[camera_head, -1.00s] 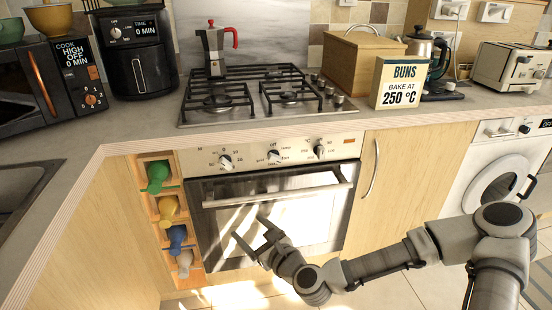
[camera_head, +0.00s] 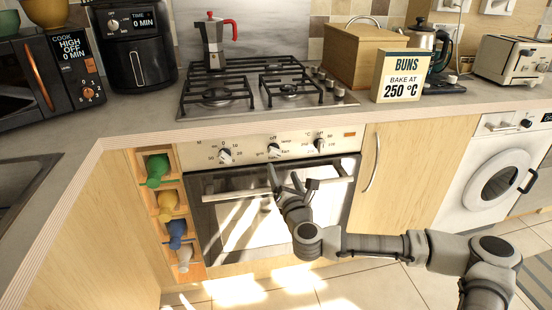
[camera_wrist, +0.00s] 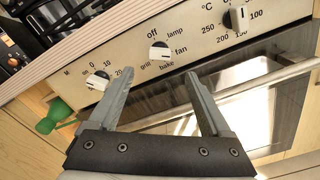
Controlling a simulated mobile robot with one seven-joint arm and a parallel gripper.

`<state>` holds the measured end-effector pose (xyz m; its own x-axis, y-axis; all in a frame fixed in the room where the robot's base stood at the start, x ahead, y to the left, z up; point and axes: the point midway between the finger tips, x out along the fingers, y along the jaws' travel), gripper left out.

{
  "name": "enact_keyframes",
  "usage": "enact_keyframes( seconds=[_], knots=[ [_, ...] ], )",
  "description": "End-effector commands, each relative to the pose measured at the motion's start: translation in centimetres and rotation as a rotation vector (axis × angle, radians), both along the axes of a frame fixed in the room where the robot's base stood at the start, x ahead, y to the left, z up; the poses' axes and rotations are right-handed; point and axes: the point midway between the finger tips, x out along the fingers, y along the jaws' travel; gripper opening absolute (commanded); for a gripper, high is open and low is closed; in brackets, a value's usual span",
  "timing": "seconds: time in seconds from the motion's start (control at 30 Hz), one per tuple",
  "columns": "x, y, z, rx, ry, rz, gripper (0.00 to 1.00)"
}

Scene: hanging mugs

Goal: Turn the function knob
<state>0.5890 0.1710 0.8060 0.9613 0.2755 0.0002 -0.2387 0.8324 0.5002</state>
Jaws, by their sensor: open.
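The function knob (camera_head: 274,150) is the middle of three knobs on the oven's control panel (camera_head: 247,148). In the wrist view the function knob (camera_wrist: 159,52) is dark with a light front face, and the labels off, lamp, fan, bake and grill surround it. My gripper (camera_head: 284,176) is open and empty in front of the oven, just below the knob in the head view. In the wrist view my gripper's fingertips (camera_wrist: 158,75) lie to either side below the knob, with nothing between them. The knob appears untouched.
The timer knob (camera_wrist: 98,80) is left of it and the temperature knob (camera_wrist: 236,18) is right. The oven handle (camera_head: 275,187) runs across below the panel. A bottle rack (camera_head: 168,215) stands left of the oven.

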Motion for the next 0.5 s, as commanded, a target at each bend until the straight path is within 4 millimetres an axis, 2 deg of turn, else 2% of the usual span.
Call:
enact_keyframes(
  seconds=[0.2,0.5],
  knots=[
    [4.2,1.2,-0.1,0.000,-0.002,-0.001,0.82],
    [8.3,2.4,-0.1,-0.001,0.000,0.000,0.82]
  ],
)
